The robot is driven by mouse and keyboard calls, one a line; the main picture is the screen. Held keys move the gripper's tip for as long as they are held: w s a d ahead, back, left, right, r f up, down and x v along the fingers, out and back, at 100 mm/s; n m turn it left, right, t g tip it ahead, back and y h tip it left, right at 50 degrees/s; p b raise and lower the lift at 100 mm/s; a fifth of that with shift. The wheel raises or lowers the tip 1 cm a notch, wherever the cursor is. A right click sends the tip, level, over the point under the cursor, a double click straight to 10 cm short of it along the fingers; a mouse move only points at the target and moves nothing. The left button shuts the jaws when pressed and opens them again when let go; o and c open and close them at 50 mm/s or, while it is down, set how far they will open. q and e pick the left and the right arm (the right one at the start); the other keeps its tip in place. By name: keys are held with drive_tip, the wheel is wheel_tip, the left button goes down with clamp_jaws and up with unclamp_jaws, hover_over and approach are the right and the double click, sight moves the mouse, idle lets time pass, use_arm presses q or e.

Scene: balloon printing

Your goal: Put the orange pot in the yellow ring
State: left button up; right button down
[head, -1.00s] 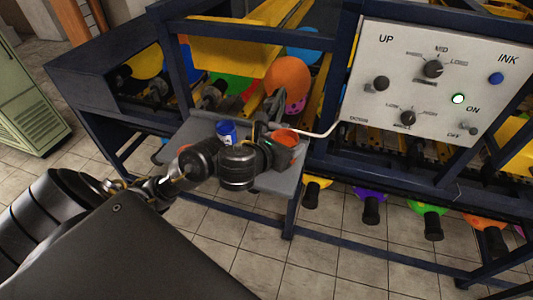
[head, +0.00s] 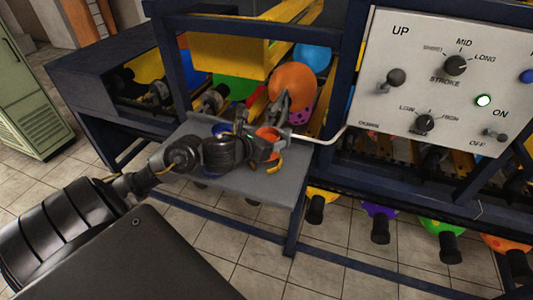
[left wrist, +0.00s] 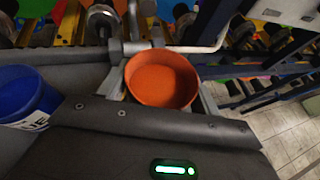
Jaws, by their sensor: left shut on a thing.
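My left gripper (head: 264,143) is shut on the orange pot (head: 269,133) at the grey shelf of the machine. In the left wrist view the orange pot (left wrist: 163,80) is upright, open side toward the camera, with a finger of my left gripper (left wrist: 165,92) on each side. I cannot tell whether the pot's base touches the shelf. A yellow curved piece (head: 275,164) shows just below the gripper in the head view; I cannot tell whether it is the yellow ring. My right gripper is not in view.
A blue pot (left wrist: 24,95) stands left of the orange one and is partly hidden in the head view. The grey shelf (head: 255,190) is bare toward its front. A bent metal rod (head: 322,139) and the control panel (head: 440,85) are to the right.

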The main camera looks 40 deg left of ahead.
use_arm(q)
drive_tip(key=shift+w+a+f, duration=0.15)
drive_tip(key=shift+a+f, duration=0.05)
drive_tip(key=shift+f, duration=0.05)
drive_tip(key=shift+f+b, duration=0.3)
drive_tip(key=f+b, duration=0.2)
drive_tip(key=f, duration=0.1)
drive_tip(key=shift+w+a+f+b, duration=0.25)
drive_tip(key=shift+a+f+b, duration=0.05)
drive_tip(key=shift+f+b, duration=0.1)
drive_tip(key=shift+r, duration=0.1)
drive_tip(key=shift+s+r, duration=0.15)
drive_tip(key=shift+r, duration=0.05)
drive_tip(key=shift+f, duration=0.3)
drive_tip(key=o, duration=1.1)
drive_tip(key=shift+r, duration=0.1)
